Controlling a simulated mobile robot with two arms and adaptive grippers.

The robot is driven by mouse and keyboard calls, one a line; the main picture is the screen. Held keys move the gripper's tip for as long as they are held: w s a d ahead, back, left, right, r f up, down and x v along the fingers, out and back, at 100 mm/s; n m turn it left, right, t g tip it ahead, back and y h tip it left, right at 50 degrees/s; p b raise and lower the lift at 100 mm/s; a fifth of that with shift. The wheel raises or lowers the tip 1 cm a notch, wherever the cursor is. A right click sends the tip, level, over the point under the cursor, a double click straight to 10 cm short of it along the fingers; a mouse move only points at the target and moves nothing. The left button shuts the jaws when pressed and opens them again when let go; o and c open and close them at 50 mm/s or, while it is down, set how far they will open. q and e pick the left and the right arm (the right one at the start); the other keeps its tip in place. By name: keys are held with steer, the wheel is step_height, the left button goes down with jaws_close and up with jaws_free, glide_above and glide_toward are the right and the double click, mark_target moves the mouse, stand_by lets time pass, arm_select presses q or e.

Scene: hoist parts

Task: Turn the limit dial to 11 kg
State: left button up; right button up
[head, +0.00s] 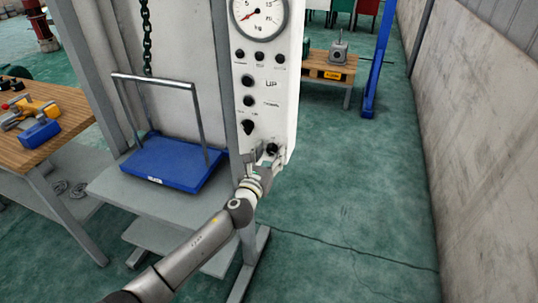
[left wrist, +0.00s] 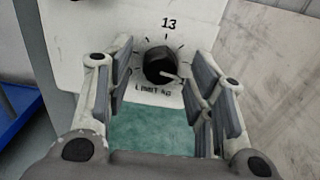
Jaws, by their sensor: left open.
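The limit dial (left wrist: 157,62) is a round black knob low on the white control panel (head: 265,112). A number 13 stands above it and the words LIMIT KG below it. A light pointer line on the knob points to the lower right in the left wrist view. The dial also shows in the head view (head: 272,149). My left gripper (head: 265,159) is open in front of it. In the left wrist view the fingers (left wrist: 168,85) stand on either side of the knob with gaps between. My right gripper is not in view.
Above the dial are a black selector knob (head: 248,127), several buttons and a round kg gauge (head: 259,14). A wooden workbench (head: 40,150) is far left. The green floor to the right is clear.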

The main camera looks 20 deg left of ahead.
arm_select(q)
steer(key=shift+c, duration=0.3)
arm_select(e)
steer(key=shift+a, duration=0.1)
arm_select(q)
steer(key=c, duration=1)
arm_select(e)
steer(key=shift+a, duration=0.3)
